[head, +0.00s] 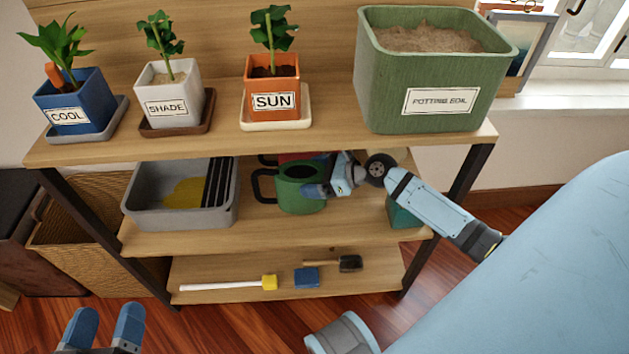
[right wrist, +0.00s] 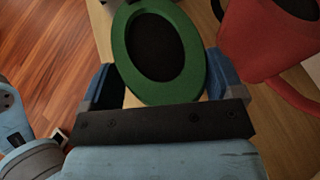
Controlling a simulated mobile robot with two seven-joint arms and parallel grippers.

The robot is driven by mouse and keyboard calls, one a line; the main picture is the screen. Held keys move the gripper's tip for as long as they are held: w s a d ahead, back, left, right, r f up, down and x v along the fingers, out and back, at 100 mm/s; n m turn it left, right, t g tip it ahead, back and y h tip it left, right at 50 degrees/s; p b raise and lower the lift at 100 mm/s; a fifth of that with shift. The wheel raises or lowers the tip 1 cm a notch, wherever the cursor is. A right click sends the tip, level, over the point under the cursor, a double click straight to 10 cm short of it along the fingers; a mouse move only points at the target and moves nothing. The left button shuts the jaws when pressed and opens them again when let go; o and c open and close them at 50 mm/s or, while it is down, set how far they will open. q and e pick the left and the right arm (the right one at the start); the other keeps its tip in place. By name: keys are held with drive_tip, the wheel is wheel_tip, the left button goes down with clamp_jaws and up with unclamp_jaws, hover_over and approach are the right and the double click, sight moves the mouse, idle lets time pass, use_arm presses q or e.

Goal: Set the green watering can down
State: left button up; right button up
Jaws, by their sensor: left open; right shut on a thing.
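The green watering can (head: 291,199) is at the middle shelf, upright, its dark handle to the left. I cannot tell whether its base touches the board. My right gripper (head: 313,190) reaches in from the right and is shut on the can. In the right wrist view the can's green rim and dark opening (right wrist: 155,47) sit between the blue fingers. My left gripper (head: 104,325) is open and empty at the bottom left, in front of the shelf unit.
A red can (right wrist: 262,45) stands close by, mostly hidden in the head view. A grey tray (head: 140,207) lies left on the middle shelf (head: 250,235). A teal thing (head: 403,215) is at right. Potted plants and a green soil bin (head: 400,90) are on top.

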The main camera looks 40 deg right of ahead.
drive_tip(key=shift+f, duration=0.5)
use_arm(q)
drive_tip(key=shift+f+g, duration=0.3)
drive_tip(key=shift+f, duration=0.35)
drive_tip(key=shift+r, duration=0.1)
use_arm(e)
drive_tip(key=o, duration=0.8)
drive_tip(key=shift+f, duration=0.15)
